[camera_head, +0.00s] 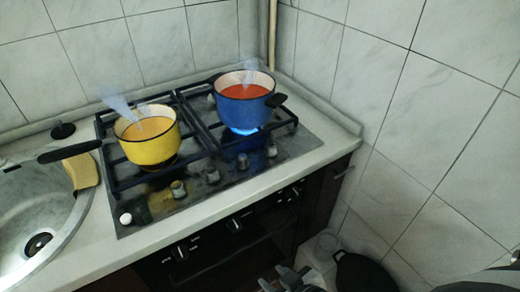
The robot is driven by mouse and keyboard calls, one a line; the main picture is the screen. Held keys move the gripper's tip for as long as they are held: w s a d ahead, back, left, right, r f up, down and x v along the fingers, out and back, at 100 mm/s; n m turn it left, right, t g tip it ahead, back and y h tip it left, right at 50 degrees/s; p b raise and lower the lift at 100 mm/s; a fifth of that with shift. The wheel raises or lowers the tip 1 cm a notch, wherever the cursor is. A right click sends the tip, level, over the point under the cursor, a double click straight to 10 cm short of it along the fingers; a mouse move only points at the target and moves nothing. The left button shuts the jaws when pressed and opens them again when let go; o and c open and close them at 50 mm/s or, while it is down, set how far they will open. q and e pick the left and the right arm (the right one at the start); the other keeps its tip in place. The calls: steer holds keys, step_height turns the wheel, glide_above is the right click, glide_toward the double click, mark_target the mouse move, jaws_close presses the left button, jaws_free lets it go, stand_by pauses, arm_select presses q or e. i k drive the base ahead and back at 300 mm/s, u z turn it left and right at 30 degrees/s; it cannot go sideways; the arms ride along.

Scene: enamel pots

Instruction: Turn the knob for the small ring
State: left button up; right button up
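The gas hob (215,198) has a row of knobs along its front edge: a white one (126,218) at the left, then grey ones (178,188), (212,174), (242,161) and (271,149). A blue pot (243,108) with red-orange contents stands at the right, over a lit blue flame (243,131). A yellow pot (150,148) with a long dark handle stands at the left; its burner is mostly hidden. Vapour rises from both. My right gripper (288,281) is at the bottom edge, below and away from the knobs; its finger gap is unclear. My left gripper is not in view.
The yellow pot's handle reaches toward the sponge. Oven knobs (234,224) line the cabinet front. Tiled walls close the back and right. A dark container (364,273) stands low at the right.

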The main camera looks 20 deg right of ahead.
mark_target(242, 165)
steer(key=z, duration=2.6)
steer(key=i, duration=0.35)
steer(key=u, duration=2.65)
steer(key=i, duration=0.2)
steer(key=u, duration=0.15)
